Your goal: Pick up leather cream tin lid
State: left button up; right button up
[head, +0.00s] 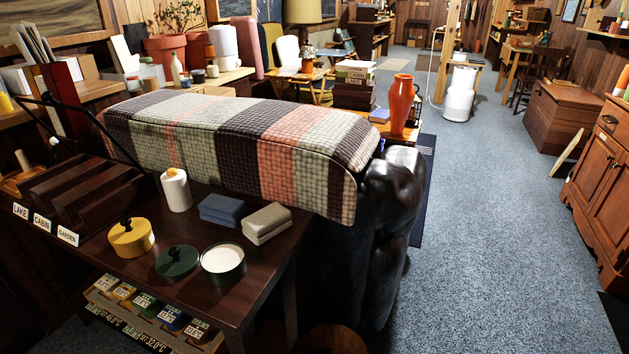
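A yellow lidded pot (131,237) with a dark knob stands behind and left of the lid. Neither of my grippers shows in the head view.
A white bottle (176,190), a blue folded cloth (227,209) and a beige folded cloth (266,223) stand behind the tin. Dark slotted trays (85,190) fill the table's left. A blanket-covered black leather seat (391,190) borders the table. Blue carpet (490,240) is open at right.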

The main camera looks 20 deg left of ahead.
aim_at(179, 261)
jog(key=u, duration=1.45)
